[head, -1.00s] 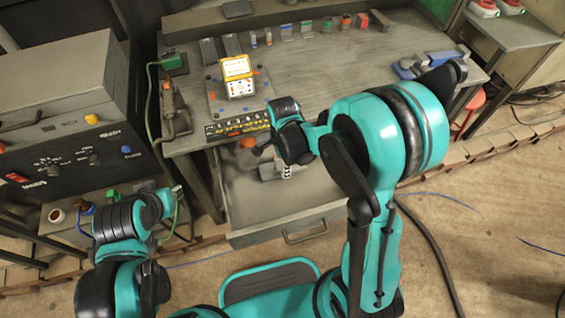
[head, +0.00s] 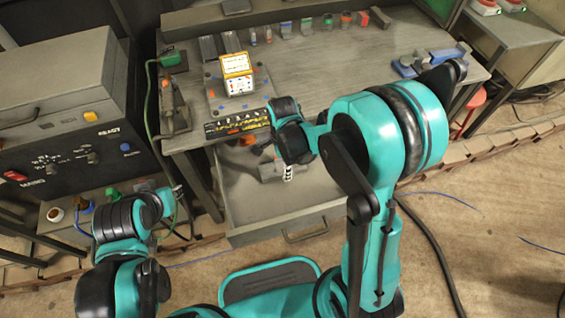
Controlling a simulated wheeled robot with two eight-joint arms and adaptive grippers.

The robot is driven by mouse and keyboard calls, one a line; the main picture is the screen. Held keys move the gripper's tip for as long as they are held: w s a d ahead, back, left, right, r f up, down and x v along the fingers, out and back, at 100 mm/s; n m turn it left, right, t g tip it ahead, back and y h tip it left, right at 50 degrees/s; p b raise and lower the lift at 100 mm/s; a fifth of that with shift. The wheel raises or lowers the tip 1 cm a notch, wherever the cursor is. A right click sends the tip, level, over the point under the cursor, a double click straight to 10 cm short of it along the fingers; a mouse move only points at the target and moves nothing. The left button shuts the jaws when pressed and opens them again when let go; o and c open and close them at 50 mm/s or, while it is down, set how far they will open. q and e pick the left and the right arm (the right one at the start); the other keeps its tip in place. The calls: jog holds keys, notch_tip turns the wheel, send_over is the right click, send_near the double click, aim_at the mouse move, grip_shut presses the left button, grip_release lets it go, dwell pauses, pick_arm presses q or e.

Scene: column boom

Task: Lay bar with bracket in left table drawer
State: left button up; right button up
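The left table drawer (head: 250,205) is pulled out below the workbench, its handle facing me. My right arm reaches over it, and my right gripper (head: 280,168) is low over or inside the drawer, mostly hidden behind its own wrist. A small grey piece shows in the drawer beside it, with a black-and-white patterned part at its right. I cannot tell whether this is the bar with bracket, or whether the fingers hold it. My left gripper (head: 172,201) is at the lower left, beside the low shelf; its fingers are too unclear to read.
The workbench top (head: 330,95) carries a yellow-and-white device (head: 238,76), a row of small parts at the back and blue-grey parts (head: 428,62) at the right. A grey control cabinet (head: 75,150) stands left. The drawer's front half looks clear.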

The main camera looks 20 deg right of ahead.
notch_tip(320, 180, up, 12)
jog(key=s+d+r+n+t, duration=0.2)
jog(key=s+n, duration=0.3)
jog(key=n, duration=0.3)
jog(key=s+d+r+n+t, duration=0.2)
jog(key=s+n+t, duration=0.3)
jog(key=n, duration=0.4)
jog(key=shift+s+d+r+n, duration=0.2)
jog(key=shift+d+n, duration=0.1)
jog(key=shift+d, duration=0.1)
